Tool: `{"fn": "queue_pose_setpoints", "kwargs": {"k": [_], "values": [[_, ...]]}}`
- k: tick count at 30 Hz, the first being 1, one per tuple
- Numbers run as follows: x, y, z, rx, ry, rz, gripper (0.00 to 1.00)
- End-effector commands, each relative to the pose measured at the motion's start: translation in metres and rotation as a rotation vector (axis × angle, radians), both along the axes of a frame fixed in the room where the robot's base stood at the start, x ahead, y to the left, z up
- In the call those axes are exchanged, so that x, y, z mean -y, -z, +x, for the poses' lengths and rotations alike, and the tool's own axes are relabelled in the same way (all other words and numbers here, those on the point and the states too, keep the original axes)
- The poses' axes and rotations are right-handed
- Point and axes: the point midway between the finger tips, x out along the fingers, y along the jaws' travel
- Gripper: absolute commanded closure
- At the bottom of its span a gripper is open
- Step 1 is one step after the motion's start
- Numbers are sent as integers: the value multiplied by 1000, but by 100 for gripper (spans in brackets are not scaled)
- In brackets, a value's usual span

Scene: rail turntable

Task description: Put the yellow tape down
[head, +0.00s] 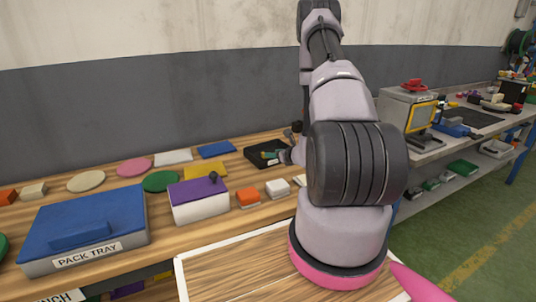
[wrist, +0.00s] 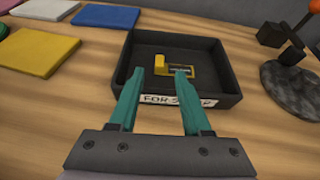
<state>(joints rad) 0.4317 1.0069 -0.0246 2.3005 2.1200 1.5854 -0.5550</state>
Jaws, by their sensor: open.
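The yellow tape (wrist: 162,61), a small yellow piece with a dark part, lies on the floor of a black open tray (wrist: 222,88) in the wrist view. The tray's front label starts with "FOR" and is partly hidden by my fingers. My gripper (wrist: 170,73) is open, its two teal fingers reaching over the tray's front wall on the near side of the tape. Nothing shows between the fingertips. In the head view the tray (head: 256,160) stands at the back of the bench beside my gripper (head: 269,155); the tape cannot be made out there.
Yellow (wrist: 38,50), blue (wrist: 106,16) and white (wrist: 45,8) flat pieces lie left of the tray. A dark round base with a post (wrist: 291,90) stands close on its right. In the head view, a blue-lidded pack tray (head: 85,225) and a purple-topped box (head: 199,200) occupy the front left.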

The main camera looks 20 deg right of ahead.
Motion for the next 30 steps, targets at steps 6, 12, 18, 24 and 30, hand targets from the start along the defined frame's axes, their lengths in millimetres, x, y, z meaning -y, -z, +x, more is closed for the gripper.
{"fn": "queue_pose_setpoints", "kwargs": {"k": [6,12,18,24,30], "values": [[4,-11,-26,0,1,1,52],[2,-17,-30,5,-10,-1,52],[-48,-85,-11,89,-229,-17,52],[-143,-196,-28,201,-666,-125,52],[-213,-273,-90,262,-1079,-352,52]]}}
